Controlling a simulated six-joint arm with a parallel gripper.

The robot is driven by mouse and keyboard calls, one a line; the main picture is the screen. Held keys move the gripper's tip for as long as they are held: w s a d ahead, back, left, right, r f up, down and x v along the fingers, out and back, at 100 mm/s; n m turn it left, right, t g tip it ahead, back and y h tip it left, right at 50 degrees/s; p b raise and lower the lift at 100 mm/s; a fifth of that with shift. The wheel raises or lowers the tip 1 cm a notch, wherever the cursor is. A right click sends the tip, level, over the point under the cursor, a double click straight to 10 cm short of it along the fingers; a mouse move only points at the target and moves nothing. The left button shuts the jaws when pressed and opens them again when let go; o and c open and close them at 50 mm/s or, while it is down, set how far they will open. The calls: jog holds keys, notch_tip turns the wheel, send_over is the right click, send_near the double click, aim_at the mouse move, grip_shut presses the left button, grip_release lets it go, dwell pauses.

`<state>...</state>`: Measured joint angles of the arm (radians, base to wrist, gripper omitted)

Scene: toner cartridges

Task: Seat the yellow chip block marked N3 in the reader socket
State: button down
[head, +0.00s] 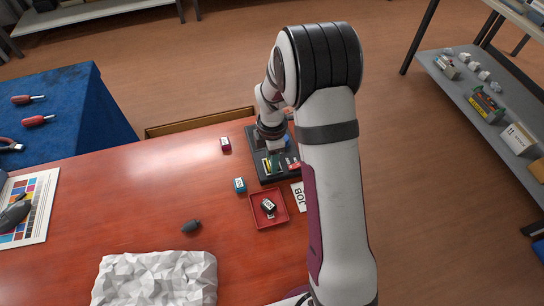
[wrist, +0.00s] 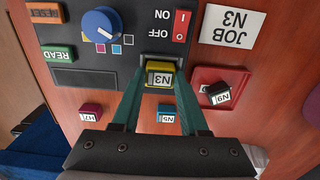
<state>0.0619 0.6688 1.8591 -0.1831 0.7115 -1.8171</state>
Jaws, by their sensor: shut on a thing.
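The yellow chip block marked N3 (wrist: 160,76) is pinched between the teal fingertips of my gripper (wrist: 159,84) in the wrist view. Its label faces the camera, upside down in the picture. The block is at the near edge of the dark socket (wrist: 158,58) in the reader (wrist: 135,18), overlapping its mouth. I cannot tell how deep it sits, or whether it touches. In the head view the reader (head: 254,136) lies partly under my arm, and the fingertips are small and hard to make out there.
A magenta block (wrist: 90,112) and a blue block (wrist: 166,113) lie on the red table near the fingers. A black block (wrist: 219,92) sits in a red tray (wrist: 236,74). The JOB N3 card (wrist: 228,26) lies beside the reader. A crumpled white heap (head: 155,278) is in front.

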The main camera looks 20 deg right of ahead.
jog(key=shift+c, duration=1.8)
grip_release()
jog(key=shift+r, duration=2.35)
jog(key=shift+r, duration=0.1)
jog(key=s+a+r+m, duration=0.2)
jog(key=s+r+m, duration=0.2)
jog(key=s+m, duration=0.4)
jog(key=s+a+r+m+y, duration=0.1)
jog(key=s+a+r+m, duration=0.1)
jog(key=s+r+m, duration=0.2)
jog(key=s+a+r+m, duration=0.2)
jog(key=s+r+m, duration=0.3)
jog(key=s+m, duration=0.6)
jog(key=s, duration=0.3)
jog(key=shift+s+m+y, duration=0.3)
jog(key=shift+s+y, duration=0.05)
jog(key=shift+y, duration=0.05)
